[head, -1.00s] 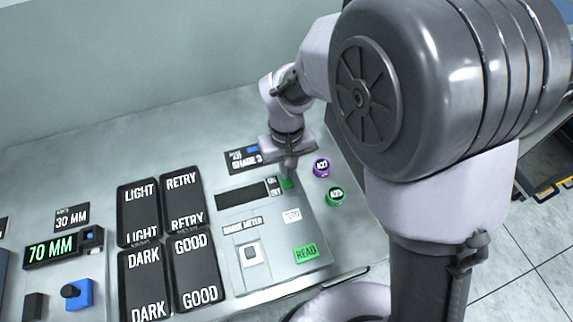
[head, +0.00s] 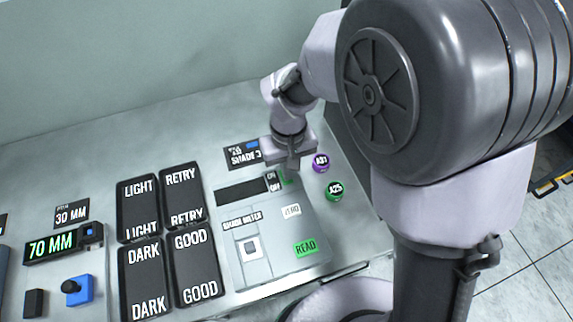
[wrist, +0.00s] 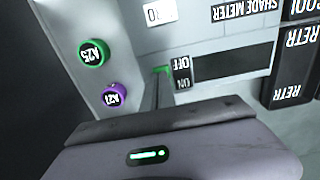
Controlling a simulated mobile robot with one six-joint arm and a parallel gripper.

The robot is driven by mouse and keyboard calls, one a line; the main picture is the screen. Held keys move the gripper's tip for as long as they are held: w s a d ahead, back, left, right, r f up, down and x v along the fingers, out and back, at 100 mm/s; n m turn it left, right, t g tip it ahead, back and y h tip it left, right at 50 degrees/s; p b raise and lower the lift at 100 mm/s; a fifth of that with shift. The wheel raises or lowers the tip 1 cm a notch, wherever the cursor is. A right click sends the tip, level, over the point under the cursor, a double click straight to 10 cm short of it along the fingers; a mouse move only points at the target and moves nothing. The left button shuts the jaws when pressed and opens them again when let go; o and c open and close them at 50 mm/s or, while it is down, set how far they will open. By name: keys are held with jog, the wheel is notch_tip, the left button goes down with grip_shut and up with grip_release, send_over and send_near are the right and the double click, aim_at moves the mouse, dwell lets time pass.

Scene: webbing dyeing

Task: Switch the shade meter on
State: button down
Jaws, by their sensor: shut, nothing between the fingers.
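The shade meter (head: 277,259) is a grey box on the bench with READ and ZERO keys. Its display (head: 240,191) is dark in the head view, and the display (wrist: 233,63) looks blank in the wrist view too. A green switch (head: 285,178) sits beside the ON/OFF labels at its upper right corner; the green switch also shows in the wrist view (wrist: 162,69). My gripper (head: 291,168) is shut and empty, its tip right at the switch. I cannot tell whether it touches. The gripper partly hides the switch.
Dark LIGHT, RETRY, DARK and GOOD panels (head: 166,240) lie left. A SHADE 3 sign (head: 242,155) stands behind.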

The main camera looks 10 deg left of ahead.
jog(key=shift+r+p, duration=0.35)
jog(key=shift+r, duration=0.05)
notch_tip(320, 180, up, 13)
jog(key=p, duration=0.6)
jog(key=shift+s+d+p, duration=0.25)
jog(key=shift+s+p, duration=0.05)
jog(key=shift+s, duration=0.15)
jog(key=shift+r, duration=0.1)
